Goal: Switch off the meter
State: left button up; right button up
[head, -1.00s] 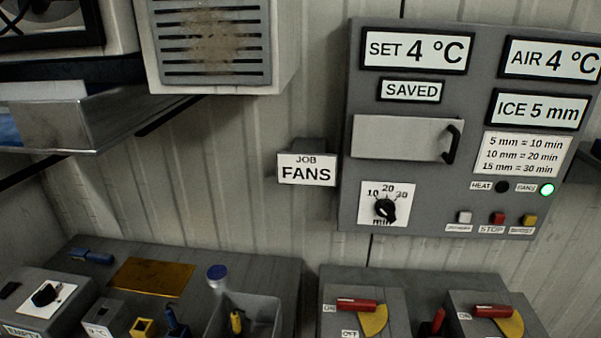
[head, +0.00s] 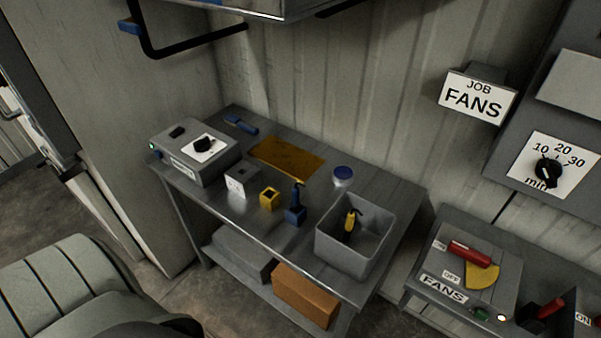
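A grey box (head: 192,160) with a black knob (head: 205,144) on a white plate, likely the meter, stands at the left end of the metal bench (head: 215,200). A small green light (head: 152,146) glows at its left end. A label on its front is too small to read surely. A black piece (head: 177,131) sits on its top behind the knob. Neither of my grippers is in view.
The bench also bears a blue tool (head: 241,124), an amber mat (head: 287,157), small grey, yellow and blue holders, a blue-lidded jar (head: 343,174) and a grey bin (head: 345,250). A FANS switch box (head: 460,270) is at right. A shelf (head: 260,8) overhangs above.

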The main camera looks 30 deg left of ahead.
aim_at(179, 130)
jog(key=u, duration=1.8)
